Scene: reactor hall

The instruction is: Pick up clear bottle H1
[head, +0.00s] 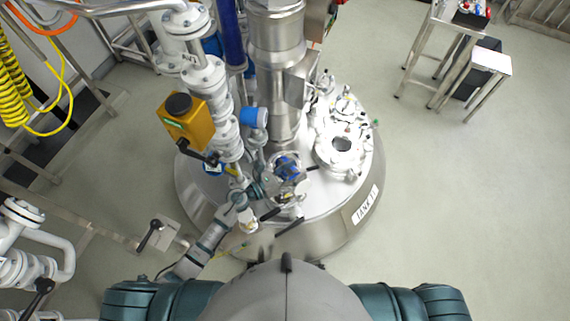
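I cannot make out clear bottle H1 for certain in the head view. My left arm reaches from the lower left up to the front of the round steel tank (345,222), labelled "TANK 1" or similar. My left gripper (281,187) seems to be over the tank top, among small fittings and dark levers. Its fingers blend with these fittings, so whether they are open or hold anything is unclear. A round fitting with a blue part (288,164) is close beside it. My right gripper does not show.
A yellow valve box (187,121) and white flanged pipes (205,75) rise at the left. A steel column (277,60) stands behind. A small white-topped stand (491,61) is far right. The right floor is largely clear.

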